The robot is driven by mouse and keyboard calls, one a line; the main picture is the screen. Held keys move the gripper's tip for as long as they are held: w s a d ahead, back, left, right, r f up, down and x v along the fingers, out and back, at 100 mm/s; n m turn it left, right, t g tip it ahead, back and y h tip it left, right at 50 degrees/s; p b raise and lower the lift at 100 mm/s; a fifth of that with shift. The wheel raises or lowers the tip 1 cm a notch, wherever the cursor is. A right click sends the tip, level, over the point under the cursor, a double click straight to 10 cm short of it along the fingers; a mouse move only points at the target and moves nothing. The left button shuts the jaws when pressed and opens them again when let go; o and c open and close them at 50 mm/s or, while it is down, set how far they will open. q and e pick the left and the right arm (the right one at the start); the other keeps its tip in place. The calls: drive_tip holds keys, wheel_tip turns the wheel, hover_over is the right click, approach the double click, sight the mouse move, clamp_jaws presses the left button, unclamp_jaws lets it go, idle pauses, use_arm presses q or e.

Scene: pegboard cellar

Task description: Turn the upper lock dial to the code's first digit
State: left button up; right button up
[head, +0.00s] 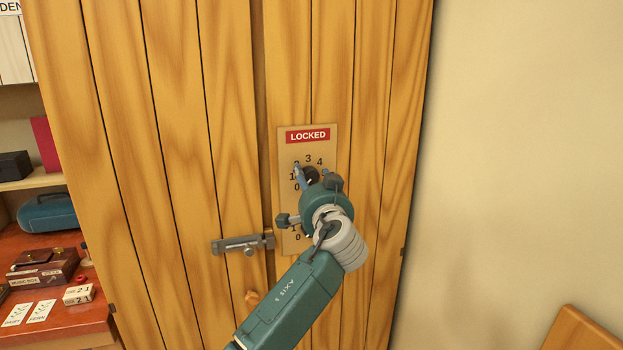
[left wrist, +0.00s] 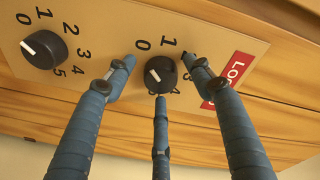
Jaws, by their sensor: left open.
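The upper lock dial (head: 311,173) is a black knob on a tan plate (head: 287,145) under a red LOCKED sign (head: 307,136). My left gripper (head: 312,182) is in front of it and hides part of it and most of the lower dial. In the left wrist view the upper dial (left wrist: 160,74) sits between the three spread fingers of my left gripper (left wrist: 159,76). Its white mark points up and left, roughly toward the 0; some digits are hidden by fingers. I cannot tell whether the fingers touch it. The lower dial (left wrist: 43,49) shows apart at left.
The plate is on a plank wooden door (head: 180,130) with a metal bolt (head: 243,244). At left, a red desk holds a block reading 2 1 (head: 78,294), cards (head: 40,311) and a music box (head: 45,268). A wooden chair back (head: 585,330) is at lower right.

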drive_tip(key=shift+a, duration=0.1)
use_arm(q)
drive_tip(key=c, duration=1.2)
drive_tip(key=shift+o, duration=0.2)
use_arm(e)
drive_tip(key=shift+a, duration=0.25)
